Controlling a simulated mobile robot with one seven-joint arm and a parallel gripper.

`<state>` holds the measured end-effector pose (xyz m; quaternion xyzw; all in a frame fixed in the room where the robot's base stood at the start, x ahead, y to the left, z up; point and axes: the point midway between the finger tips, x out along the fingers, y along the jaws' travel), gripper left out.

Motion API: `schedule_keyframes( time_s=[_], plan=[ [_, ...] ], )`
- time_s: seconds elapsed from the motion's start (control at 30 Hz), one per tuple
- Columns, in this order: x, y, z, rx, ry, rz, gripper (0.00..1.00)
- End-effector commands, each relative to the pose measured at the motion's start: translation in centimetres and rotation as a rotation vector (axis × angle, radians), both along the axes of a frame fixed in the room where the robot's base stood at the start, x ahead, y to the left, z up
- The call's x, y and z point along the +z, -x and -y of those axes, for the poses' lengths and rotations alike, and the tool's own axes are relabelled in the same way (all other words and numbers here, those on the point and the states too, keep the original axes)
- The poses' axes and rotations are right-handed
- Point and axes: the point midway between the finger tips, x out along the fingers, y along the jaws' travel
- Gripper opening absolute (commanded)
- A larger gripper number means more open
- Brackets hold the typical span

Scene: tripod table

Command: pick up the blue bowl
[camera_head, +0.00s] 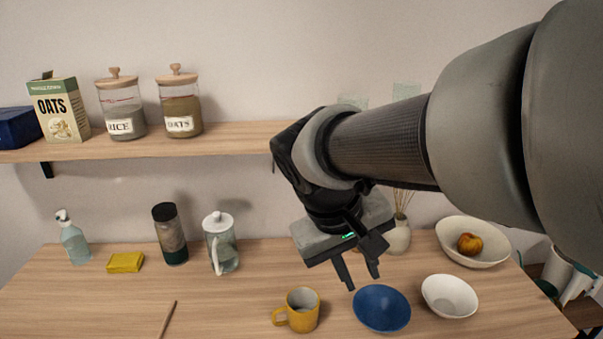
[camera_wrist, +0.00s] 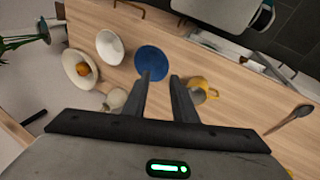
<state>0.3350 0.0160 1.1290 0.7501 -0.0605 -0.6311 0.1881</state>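The blue bowl (camera_head: 381,309) stands upright on the wooden table, between the yellow mug and a small white bowl. It also shows in the wrist view (camera_wrist: 151,62), just beyond my fingertips. My gripper (camera_head: 358,284) is open and empty above the table, over the back left side of the blue bowl and apart from it. In the wrist view my two fingers (camera_wrist: 162,76) are spread, with the left fingertip overlapping the bowl's near edge in the picture. The bowl's inside looks empty.
A yellow mug (camera_head: 303,309) stands close left of the bowl, a small white bowl (camera_head: 450,296) close right. Behind are a larger white bowl (camera_head: 487,258) with fruit and a vase (camera_head: 398,237). A shelf (camera_head: 230,136) with jars runs along the wall. A wooden spoon (camera_wrist: 288,119) lies apart.

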Motion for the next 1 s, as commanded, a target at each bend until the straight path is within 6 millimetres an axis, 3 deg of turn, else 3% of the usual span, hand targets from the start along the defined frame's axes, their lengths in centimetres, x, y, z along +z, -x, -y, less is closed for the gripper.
schedule_keyframes(
  time_s=[0.03,0.1,0.23,0.4,1.0],
  plan=[
    [-3.5,-1.2,-0.8,0.025,0.049,-0.032,0.25],
    [-5.5,-2.6,-1.7,0.047,0.108,-0.056,0.25],
    [-8.0,-4.5,-3.0,0.078,0.181,-0.075,0.25],
    [-9.3,-5.5,-3.6,0.091,0.218,-0.081,0.25],
    [-18.7,-7.2,2.0,0.091,0.219,-0.082,0.25]
  ],
)
